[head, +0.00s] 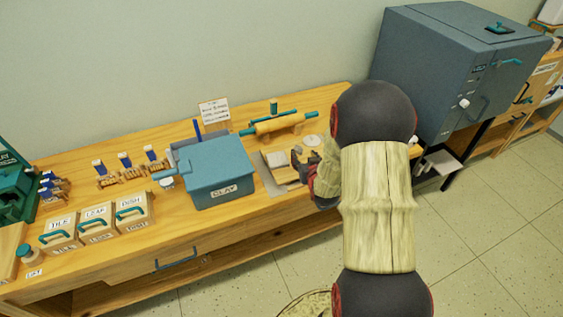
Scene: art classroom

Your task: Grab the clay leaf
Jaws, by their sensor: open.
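My gripper (298,163) is low over the workbench, just right of the blue-grey clay bin, with my arm covering much of it. Its dark fingers are open, and I see nothing held between them. They are beside a small grey mat or board (268,181) with a pale slab (276,158) on it. I cannot tell whether this slab is the clay leaf or whether the leaf is hidden by my gripper. A wooden block marked LEAF (97,225) with a teal handle stands at the left front of the bench.
The clay bin (220,172) stands close left of my gripper. A rolling pin (278,123) lies behind it, near a pale disc (312,140). TILE (60,233) and DISH (134,212) blocks flank the LEAF block. A large grey kiln (440,70) stands right of the bench.

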